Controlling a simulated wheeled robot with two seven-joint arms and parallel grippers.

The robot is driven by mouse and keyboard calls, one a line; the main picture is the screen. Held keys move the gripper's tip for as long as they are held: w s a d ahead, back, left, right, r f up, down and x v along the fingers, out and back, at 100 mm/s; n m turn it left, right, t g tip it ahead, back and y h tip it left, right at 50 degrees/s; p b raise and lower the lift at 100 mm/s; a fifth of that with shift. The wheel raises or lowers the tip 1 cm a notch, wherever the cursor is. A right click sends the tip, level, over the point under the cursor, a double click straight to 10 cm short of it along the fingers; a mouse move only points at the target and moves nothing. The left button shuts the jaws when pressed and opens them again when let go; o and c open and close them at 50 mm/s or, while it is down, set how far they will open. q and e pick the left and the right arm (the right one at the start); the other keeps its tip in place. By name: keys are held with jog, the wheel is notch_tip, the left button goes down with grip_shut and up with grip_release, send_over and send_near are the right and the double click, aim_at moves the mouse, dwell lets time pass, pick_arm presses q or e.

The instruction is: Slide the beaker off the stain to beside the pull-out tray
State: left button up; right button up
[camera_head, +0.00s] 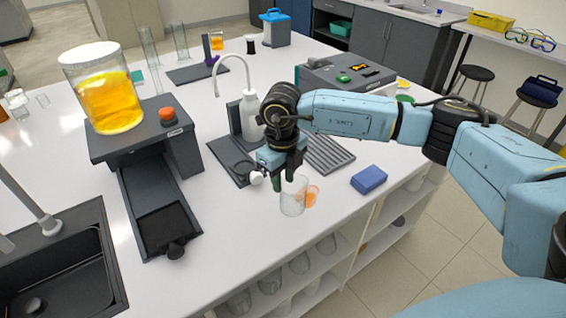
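A clear glass beaker (293,198) stands upright on the white bench near its front edge. An orange stain (313,196) shows at the beaker's right side and partly through its glass. My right gripper (279,181) points down at the beaker's upper left side, its dark fingers close to the glass. Whether they touch it, and how far apart they are, I cannot tell. The pull-out tray (142,188) extends forward from under a dark stand to the left, with a black knob at its front. My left gripper is out of view.
A large jar of orange liquid (106,92) stands on the dark stand (188,152). A blue sponge (369,179) lies right of the beaker. A wash bottle (250,118) and grooved rack (328,153) are behind. Bare bench (235,225) separates beaker and tray. A sink (62,262) is at left.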

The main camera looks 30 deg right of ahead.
send_over(284, 213)
notch_tip(284, 213, down, 8)
jog(key=shift+w+f, duration=0.1)
jog(key=shift+c, duration=0.3)
grip_shut()
